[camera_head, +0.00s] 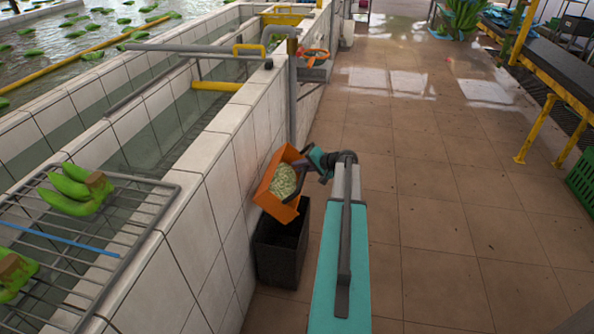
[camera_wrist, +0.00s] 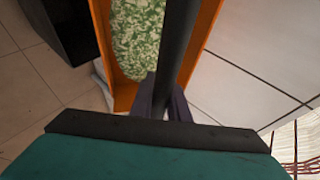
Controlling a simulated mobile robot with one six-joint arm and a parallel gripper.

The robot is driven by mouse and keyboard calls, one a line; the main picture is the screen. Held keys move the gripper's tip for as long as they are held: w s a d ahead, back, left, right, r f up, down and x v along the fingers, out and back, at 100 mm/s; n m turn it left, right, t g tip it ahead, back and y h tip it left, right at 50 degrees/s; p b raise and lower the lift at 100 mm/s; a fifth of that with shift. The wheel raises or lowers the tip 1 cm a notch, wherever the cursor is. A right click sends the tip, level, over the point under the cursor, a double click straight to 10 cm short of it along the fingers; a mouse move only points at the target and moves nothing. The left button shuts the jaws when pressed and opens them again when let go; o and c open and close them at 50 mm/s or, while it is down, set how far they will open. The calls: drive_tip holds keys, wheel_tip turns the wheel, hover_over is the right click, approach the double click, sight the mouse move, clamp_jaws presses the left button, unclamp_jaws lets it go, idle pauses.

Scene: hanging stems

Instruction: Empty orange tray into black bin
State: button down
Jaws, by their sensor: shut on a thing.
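The orange tray (camera_head: 279,187) is tilted in the air above the black bin (camera_head: 282,250), beside the tiled tank wall. Green and white scraps (camera_head: 284,181) lie inside the tray. My gripper (camera_head: 303,165) is shut on the tray's edge at its upper right side. In the wrist view, the tray (camera_wrist: 122,99) shows its orange walls with the scraps (camera_wrist: 137,35) between them, and the dark gripper fingers (camera_wrist: 162,103) meet its near end. The black bin (camera_wrist: 62,30) shows at the upper left there. The bin's inside looks dark, and I cannot tell what it holds.
The tiled tank wall (camera_head: 222,185) stands close to the left of the bin. A wire rack (camera_head: 115,250) with green bananas (camera_head: 75,188) lies at the left. The tiled floor (camera_head: 430,220) to the right is clear. A green crate (camera_head: 582,178) stands at the far right.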

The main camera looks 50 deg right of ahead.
drive_tip(key=s+d+f+m+t+y+b, duration=0.1)
drive_tip(key=s+d+f+t+b, duration=0.1)
drive_tip(key=b, duration=0.8)
drive_tip(key=shift+s+d+f+t, duration=0.4)
drive_tip(key=shift+s+f+t, duration=0.35)
drive_tip(key=shift+s+t, duration=0.4)
drive_tip(key=shift+s, duration=0.1)
drive_tip(key=shift+s+d+r, duration=0.1)
drive_tip(key=shift+d+r, duration=0.05)
idle(0.8)
drive_tip(key=s+d+r+m+g+h+p, duration=0.2)
drive_tip(key=s+d+p, duration=0.7)
drive_tip(key=s, duration=0.6)
drive_tip(key=d+r+g+h, duration=0.1)
drive_tip(key=d, duration=0.1)
drive_tip(key=shift+s+d+h+p, duration=0.2)
drive_tip(key=shift+d+h+p, duration=0.1)
drive_tip(key=shift+h, duration=0.1)
drive_tip(key=shift+r, duration=0.1)
